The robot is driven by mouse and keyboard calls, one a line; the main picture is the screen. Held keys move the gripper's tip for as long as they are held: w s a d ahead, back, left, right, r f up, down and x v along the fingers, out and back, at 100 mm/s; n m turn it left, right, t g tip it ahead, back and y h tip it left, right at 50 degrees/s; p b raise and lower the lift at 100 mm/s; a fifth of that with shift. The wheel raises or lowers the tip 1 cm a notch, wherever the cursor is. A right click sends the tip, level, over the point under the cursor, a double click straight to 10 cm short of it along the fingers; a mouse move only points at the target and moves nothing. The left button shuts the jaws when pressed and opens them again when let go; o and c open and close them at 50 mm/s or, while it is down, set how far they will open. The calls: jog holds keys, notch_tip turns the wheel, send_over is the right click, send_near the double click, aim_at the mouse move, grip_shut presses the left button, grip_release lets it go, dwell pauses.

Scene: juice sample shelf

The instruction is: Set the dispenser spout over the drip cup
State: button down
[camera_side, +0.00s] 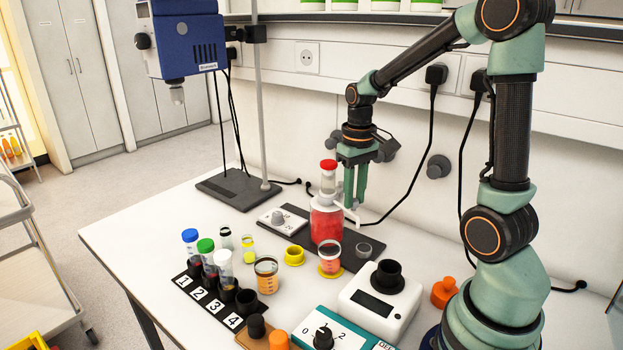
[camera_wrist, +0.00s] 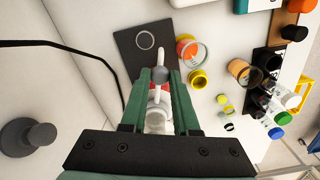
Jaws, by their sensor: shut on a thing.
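The dispenser (camera_side: 326,222) is a clear bottle of red liquid with a red cap, standing upright on a dark plate. Its white spout (camera_side: 350,212) sticks out to the right in the side view. My gripper (camera_side: 355,203) is shut on the spout; the wrist view shows the spout (camera_wrist: 161,52) between my fingers (camera_wrist: 160,76). My fingers partly hide the dispenser in the wrist view.
A grey ring (camera_side: 363,249) lies on the dark plate (camera_side: 291,226). A yellow ring (camera_side: 294,256), an orange beaker (camera_side: 266,274) and a numbered tube rack (camera_side: 206,291) stand left of the cup. A white device (camera_side: 380,303) stands in front. The wall is close behind.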

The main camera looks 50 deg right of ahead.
jog(key=shift+s+d+n, duration=0.2)
jog(key=shift+d+n, duration=1.25)
jog(key=shift+n, duration=0.35)
jog(key=shift+d+r, duration=0.1)
jog(key=c, duration=0.7)
grip_release()
jog(key=shift+o, duration=0.2)
notch_tip(320, 180, up, 12)
jog(key=s+a+f+t, duration=0.1)
jog(key=a+t, duration=0.1)
jog(key=a, duration=0.6)
jog(key=s+a+f+t, duration=0.2)
jog(key=a+t, duration=0.1)
jog(key=a, duration=0.6)
jog(key=shift+s+a+t, duration=0.15)
jog(key=shift+t, duration=0.15)
